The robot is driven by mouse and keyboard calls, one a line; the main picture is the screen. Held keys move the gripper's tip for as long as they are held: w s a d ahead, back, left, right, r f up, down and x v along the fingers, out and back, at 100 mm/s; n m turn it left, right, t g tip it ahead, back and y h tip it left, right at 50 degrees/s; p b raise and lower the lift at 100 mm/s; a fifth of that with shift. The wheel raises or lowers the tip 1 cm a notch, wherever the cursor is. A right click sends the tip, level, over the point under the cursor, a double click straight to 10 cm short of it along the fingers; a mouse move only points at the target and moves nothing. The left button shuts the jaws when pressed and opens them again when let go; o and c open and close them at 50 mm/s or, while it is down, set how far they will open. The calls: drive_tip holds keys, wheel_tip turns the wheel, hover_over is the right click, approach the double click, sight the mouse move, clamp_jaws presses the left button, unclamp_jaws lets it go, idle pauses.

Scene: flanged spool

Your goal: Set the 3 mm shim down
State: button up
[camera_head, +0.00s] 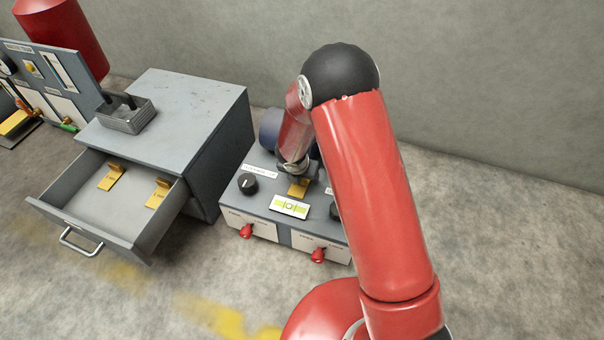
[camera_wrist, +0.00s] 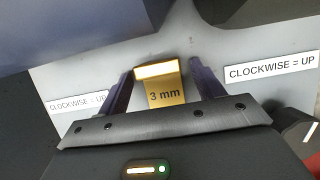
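The 3 mm shim (camera_wrist: 166,94) is a yellow plate with a raised tab, its label readable in the wrist view. It lies on the grey top of the levelling unit; in the head view the shim (camera_head: 298,188) shows as a small yellow patch behind the green level gauge (camera_head: 289,206). My gripper (camera_wrist: 162,67) is around the tab, one dark finger on each side. A narrow gap shows at the right finger; at the left finger I cannot tell whether it touches. In the head view the fingers are mostly hidden by my arm.
An open drawer (camera_head: 149,232) at the left holds two other yellow shims (camera_head: 111,177). Its cabinet (camera_head: 175,115) carries a small grey tray (camera_head: 127,117). The unit has a black knob (camera_head: 247,183) and red front handles (camera_head: 318,255). A panel (camera_head: 50,75) stands at far left.

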sight(297, 191)
drive_tip(key=shift+r+p, duration=0.3)
drive_tip(key=shift+r, duration=0.05)
drive_tip(key=p+v, duration=0.3)
drive_tip(key=v, duration=0.9)
drive_tip(key=s+d+r+m+h, duration=0.1)
drive_tip(key=s+d+r+m, duration=0.3)
drive_tip(key=d+r+m, duration=0.5)
drive_tip(key=s+d+r+m, duration=0.45)
drive_tip(key=r+m, duration=0.35)
drive_tip(key=r, duration=0.2)
drive_tip(key=s+d+r+m+y, duration=0.1)
drive_tip(key=s+r+m, duration=0.2)
drive_tip(key=s+m, duration=0.4)
drive_tip(key=s+d+r+m+t+y, duration=0.1)
drive_tip(key=s+r+m, duration=0.3)
drive_tip(key=s+m, duration=0.4)
drive_tip(key=shift+s+d+r+y, duration=0.25)
drive_tip(key=shift+d+r+y, duration=0.1)
drive_tip(key=shift+d, duration=0.1)
